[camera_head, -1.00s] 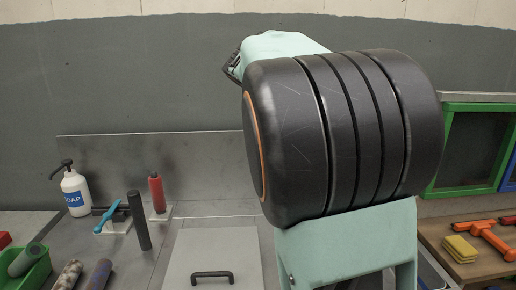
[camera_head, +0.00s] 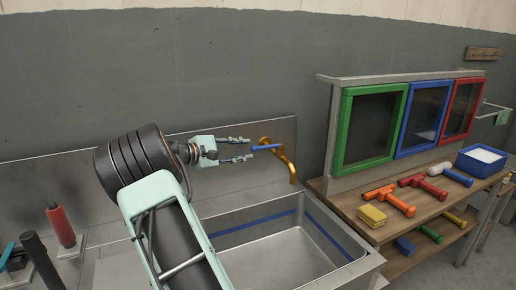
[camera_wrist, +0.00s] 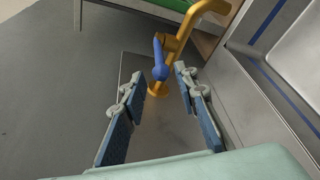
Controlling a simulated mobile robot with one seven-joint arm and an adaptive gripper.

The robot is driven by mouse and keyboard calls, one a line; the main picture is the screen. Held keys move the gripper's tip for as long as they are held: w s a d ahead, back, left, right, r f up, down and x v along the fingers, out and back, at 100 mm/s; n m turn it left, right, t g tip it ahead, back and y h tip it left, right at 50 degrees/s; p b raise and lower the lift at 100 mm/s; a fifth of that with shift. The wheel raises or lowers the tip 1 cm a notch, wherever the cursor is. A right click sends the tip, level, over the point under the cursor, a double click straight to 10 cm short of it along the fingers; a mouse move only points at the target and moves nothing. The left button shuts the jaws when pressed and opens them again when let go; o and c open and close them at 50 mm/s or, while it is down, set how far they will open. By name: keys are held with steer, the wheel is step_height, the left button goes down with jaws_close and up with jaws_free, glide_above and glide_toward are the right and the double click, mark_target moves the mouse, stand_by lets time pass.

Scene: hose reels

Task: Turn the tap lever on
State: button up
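The brass tap (camera_head: 291,170) stands out from the metal backsplash above the sink, with a blue lever (camera_head: 266,148) that points left toward my gripper. My gripper (camera_head: 250,149) is open, just left of the lever, its two fingers spread above and below the lever's height. In the wrist view the blue lever (camera_wrist: 160,66) lies ahead between the open fingertips (camera_wrist: 154,88), with the brass spout (camera_wrist: 205,12) behind it to the right. The fingers look empty. I cannot tell whether a fingertip touches the lever.
The steel sink (camera_head: 352,268) lies below the tap. A wooden bench (camera_head: 335,200) on the right holds green, blue and red framed panels, several hammers, a yellow sponge (camera_head: 372,215) and a blue tub (camera_head: 482,163). A red bottle (camera_head: 61,226) stands at lower left.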

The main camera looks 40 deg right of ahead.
mark_target(255, 149)
steer(key=x, duration=0.7)
steer(key=shift+d+f+p, duration=0.1)
steer(key=shift+p, duration=0.2)
jaws_close()
